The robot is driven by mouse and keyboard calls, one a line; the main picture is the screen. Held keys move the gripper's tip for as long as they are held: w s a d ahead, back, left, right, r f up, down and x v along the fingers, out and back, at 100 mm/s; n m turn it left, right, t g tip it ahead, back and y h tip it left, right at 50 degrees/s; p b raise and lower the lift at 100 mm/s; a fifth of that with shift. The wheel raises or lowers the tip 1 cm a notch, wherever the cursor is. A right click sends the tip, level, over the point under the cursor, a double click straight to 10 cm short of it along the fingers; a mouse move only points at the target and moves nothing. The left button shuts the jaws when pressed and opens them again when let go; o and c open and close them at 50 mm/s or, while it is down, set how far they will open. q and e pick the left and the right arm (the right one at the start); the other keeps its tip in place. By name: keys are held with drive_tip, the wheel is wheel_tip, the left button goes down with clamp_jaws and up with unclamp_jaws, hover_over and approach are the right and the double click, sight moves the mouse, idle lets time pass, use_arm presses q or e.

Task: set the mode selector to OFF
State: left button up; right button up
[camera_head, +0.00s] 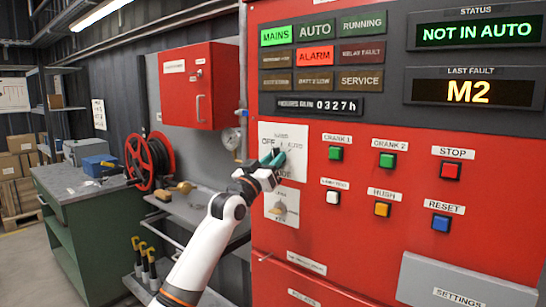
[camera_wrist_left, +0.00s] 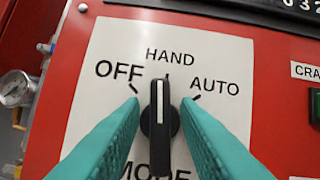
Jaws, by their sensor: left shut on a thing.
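The mode selector is a black knob with a white pointer line (camera_wrist_left: 160,118), on a white plate (camera_wrist_left: 85,100) marked OFF, HAND and AUTO. Its pointer stands upright, close to the HAND tick, with OFF to its left and AUTO to its right. My left gripper (camera_head: 272,157) reaches the plate on the red panel. Its teal fingers (camera_wrist_left: 160,112) are shut on the knob, one on each side. In the head view the fingers hide the knob and part of the lettering. My right gripper is not in view.
Below the selector is a second plate with a light knob (camera_head: 280,209). To the right are several push buttons, including a red STOP button (camera_head: 450,171). The status display (camera_head: 476,31) reads NOT IN AUTO. A gauge (camera_head: 231,139) is left of the panel.

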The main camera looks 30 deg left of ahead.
use_arm(q)
drive_tip(key=n+y+p, duration=0.1)
drive_tip(key=n+p, duration=0.1)
drive_tip(key=n, duration=0.1)
drive_tip(key=n+g+y+p, duration=0.1)
drive_tip(key=n+y+p, duration=0.1)
drive_tip(key=n+p, duration=0.1)
drive_tip(key=n+y+p, duration=0.1)
drive_tip(key=n+p, duration=0.2)
drive_tip(key=shift+r, duration=0.3)
drive_tip(key=shift+f+n+g+y+p, duration=0.2)
drive_tip(key=shift+n+g+y+p, duration=0.35)
drive_tip(key=shift+n+p, duration=0.65)
drive_tip(key=o, duration=0.6)
drive_tip(key=shift+s+f, duration=0.1)
drive_tip(key=b+v, duration=0.3)
drive_tip(key=v, duration=0.9)
